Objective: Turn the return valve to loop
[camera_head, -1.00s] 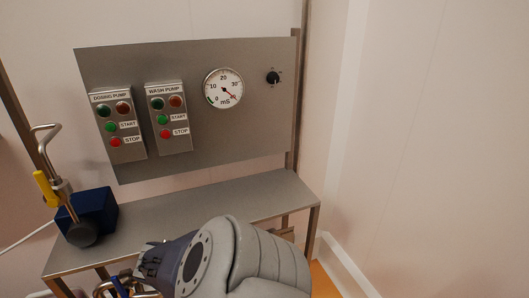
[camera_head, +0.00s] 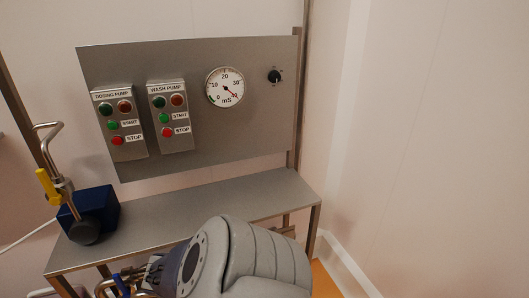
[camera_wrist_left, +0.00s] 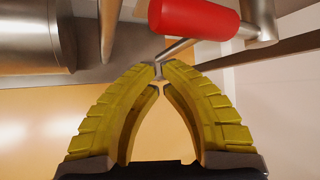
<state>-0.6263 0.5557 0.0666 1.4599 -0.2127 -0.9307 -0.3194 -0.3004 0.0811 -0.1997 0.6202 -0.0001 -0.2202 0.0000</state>
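In the left wrist view a red grip (camera_wrist_left: 195,18) on a bent metal lever (camera_wrist_left: 262,20) lies just beyond my left gripper (camera_wrist_left: 160,68). Its yellow fingers are brought together at the tips. The lever's thin rod runs to the tips; I cannot tell whether they touch it. In the head view a grey arm of mine comes in from the bottom and points left; its fingertips are not clearly seen. Beside its hand are a blue handle (camera_head: 120,285) and curved metal pipe, partly cut off. Which handle is the return valve's is not readable.
A steel panel (camera_head: 230,140) carries two pump boxes (camera_head: 120,125), a round gauge (camera_head: 225,88) and a black knob (camera_head: 274,76). The bench top (camera_head: 225,200) below is mostly clear. At its left end stand a blue unit (camera_head: 97,207) and a pipe with a yellow handle (camera_head: 47,186).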

